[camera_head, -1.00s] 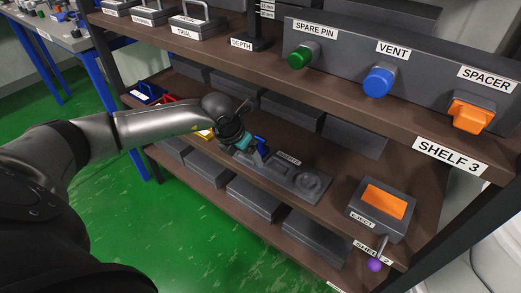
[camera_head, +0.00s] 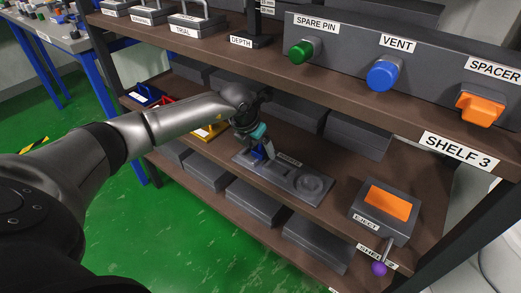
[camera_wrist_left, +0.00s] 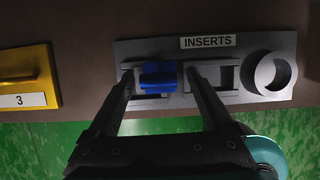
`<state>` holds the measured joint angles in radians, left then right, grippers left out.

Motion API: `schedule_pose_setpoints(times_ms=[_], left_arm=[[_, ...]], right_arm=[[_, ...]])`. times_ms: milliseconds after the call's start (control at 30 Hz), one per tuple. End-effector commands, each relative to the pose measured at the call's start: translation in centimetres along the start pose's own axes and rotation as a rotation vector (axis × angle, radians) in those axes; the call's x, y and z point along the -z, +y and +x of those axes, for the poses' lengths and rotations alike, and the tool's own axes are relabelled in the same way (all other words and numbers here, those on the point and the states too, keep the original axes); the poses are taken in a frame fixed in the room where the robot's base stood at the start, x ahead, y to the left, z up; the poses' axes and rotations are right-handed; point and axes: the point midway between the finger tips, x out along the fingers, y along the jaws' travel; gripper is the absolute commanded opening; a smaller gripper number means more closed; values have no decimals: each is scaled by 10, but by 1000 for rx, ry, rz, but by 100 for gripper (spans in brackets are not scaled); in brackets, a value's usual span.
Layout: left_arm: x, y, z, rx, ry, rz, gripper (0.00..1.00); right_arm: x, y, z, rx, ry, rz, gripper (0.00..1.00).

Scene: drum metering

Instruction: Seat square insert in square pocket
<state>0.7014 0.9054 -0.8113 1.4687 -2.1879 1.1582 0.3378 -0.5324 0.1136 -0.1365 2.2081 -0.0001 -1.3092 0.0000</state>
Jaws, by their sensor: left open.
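The grey plate labelled INSERTS (camera_head: 290,178) lies on the middle shelf; it also shows in the left wrist view (camera_wrist_left: 222,93). It has a square pocket at its left, another opening in the middle and a round ring at its right. The blue insert (camera_wrist_left: 158,77) is at the left square pocket, partly covering it; it also shows in the head view (camera_head: 257,154). I cannot tell how deep it sits. My left gripper (camera_wrist_left: 158,74) is open, one finger on each side of the blue insert, with visible gaps. My right gripper is not in view.
A yellow drawer-like box marked 3 (camera_wrist_left: 25,78) stands left of the plate. A grey box with an orange top (camera_head: 386,202) stands at the right, with a purple-knobbed lever (camera_head: 379,268). The upper shelf (camera_head: 350,110) overhangs the work. Grey boxes stand behind and below.

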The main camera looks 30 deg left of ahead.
Motion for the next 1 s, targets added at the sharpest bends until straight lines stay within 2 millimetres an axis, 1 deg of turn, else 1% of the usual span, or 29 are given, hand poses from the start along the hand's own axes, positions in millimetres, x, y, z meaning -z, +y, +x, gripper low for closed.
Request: schedule_pose_setpoints(times_ms=[33,67,700,767,1000], left_arm=[[0,0,0,0,0,0,82],[0,0,0,0,0,0,78],[0,0,0,0,1,-1,6],[0,0,0,0,1,-1,0],[0,0,0,0,0,-1,0]], right_arm=[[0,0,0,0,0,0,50],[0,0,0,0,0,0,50],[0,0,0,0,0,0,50],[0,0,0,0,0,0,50],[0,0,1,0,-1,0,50]])
